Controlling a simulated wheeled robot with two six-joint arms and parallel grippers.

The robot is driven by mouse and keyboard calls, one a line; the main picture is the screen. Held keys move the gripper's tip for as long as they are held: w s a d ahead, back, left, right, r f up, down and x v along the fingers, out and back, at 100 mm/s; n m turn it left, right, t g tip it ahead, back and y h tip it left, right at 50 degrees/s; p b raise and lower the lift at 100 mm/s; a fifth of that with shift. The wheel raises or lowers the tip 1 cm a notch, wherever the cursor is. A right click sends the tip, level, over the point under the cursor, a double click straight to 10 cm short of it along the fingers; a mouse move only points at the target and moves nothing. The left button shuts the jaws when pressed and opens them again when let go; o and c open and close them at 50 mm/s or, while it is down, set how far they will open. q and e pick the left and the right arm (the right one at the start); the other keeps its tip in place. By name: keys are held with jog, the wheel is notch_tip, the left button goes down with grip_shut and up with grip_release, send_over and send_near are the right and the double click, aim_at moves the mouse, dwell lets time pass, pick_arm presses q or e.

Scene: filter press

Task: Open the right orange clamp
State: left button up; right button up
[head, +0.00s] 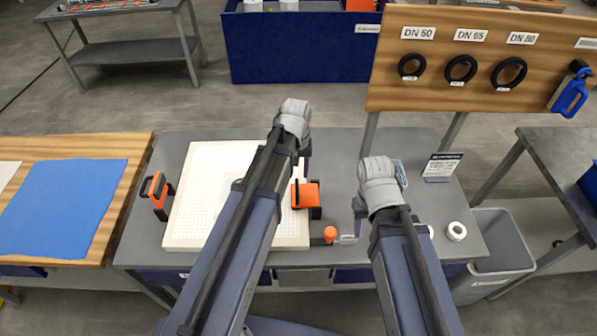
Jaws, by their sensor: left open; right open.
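The right orange clamp (306,196) sits at the right edge of a white perforated plate (195,215) on the grey table. It has an orange top and a dark base, and my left arm crosses close by its left side. The left orange clamp (156,192) stands at the plate's left edge, with a black handle. My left gripper (307,150) is beyond the right clamp, apart from it and mostly hidden by its own wrist. My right gripper (358,207) is open, to the right of the clamp and apart from it. Neither gripper visibly holds anything.
An orange knob (330,234) is near the table's front edge. A white ring (456,231) and a small sign (442,167) are on the right side. A blue cloth (65,205) lies on the wooden table at left. A grey bin (501,242) stands at right.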

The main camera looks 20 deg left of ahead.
aim_at(297, 187)
pick_arm(q)
jog(key=shift+f+b, duration=4.25)
jog(key=shift+f, duration=0.15)
jog(key=shift+c, duration=0.2)
grip_shut()
jog(key=shift+w+d+r+p, duration=0.15)
jog(key=shift+d+r+p, duration=0.35)
jog(key=shift+r+p, duration=0.25)
jog(key=shift+d, duration=0.15)
